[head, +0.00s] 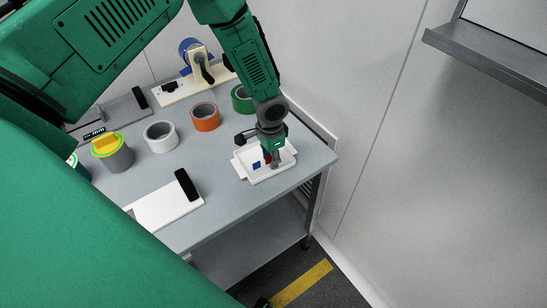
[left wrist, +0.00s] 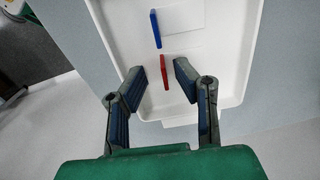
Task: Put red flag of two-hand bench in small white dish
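The small white dish (head: 285,165) stands near the right end of the grey bench. My left gripper (head: 271,161) points down over it; the arm comes from above. In the left wrist view the red flag (left wrist: 164,72) is over the white floor of the dish (left wrist: 120,15), between the fingertips of my left gripper (left wrist: 160,78). The fingers are apart, with a gap on each side of the flag. The red flag also shows in the head view (head: 266,157), partly hidden by the gripper. A blue flag (left wrist: 155,28) is in the dish beside it. My right gripper is out of view.
White (head: 160,137), orange (head: 205,117) and green (head: 241,98) tape rolls stand behind the dish. A yellow-topped grey cup (head: 112,152) is at the left. A white board with a black block (head: 168,206) lies at the front. The bench's right edge is close to the dish.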

